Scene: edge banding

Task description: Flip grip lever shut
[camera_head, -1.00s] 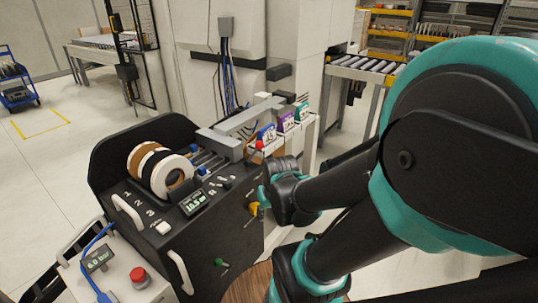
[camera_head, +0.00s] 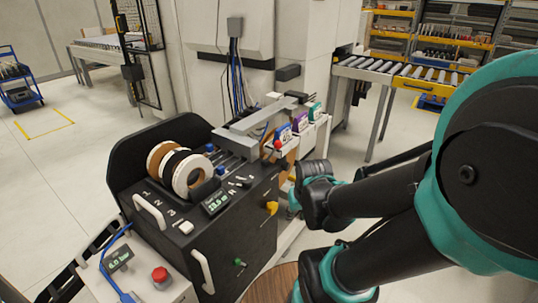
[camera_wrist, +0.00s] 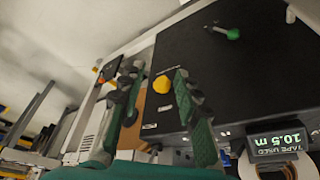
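A yellow lever (camera_head: 270,208) and a green lever (camera_head: 239,262) sit on the black side panel of the banding machine. I cannot read which one is the grip lever. In the wrist view the yellow lever (camera_wrist: 162,84) appears between my two fingers, and the green lever (camera_wrist: 232,33) lies beyond them at the upper right. My gripper (camera_wrist: 160,71) is open, its green-padded fingers apart with nothing held. In the head view my gripper (camera_head: 294,203) is just right of the yellow lever with a visible gap; its fingers are mostly hidden by my wrist.
Tape rolls (camera_head: 185,168) sit on top of the machine (camera_head: 232,245), beside a display (camera_head: 216,202); in the wrist view it reads 10.5 m. A red button (camera_head: 160,275) is on a white box at front left. Coloured boxes (camera_head: 300,122) stand behind. A round wooden top (camera_head: 270,284) is below.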

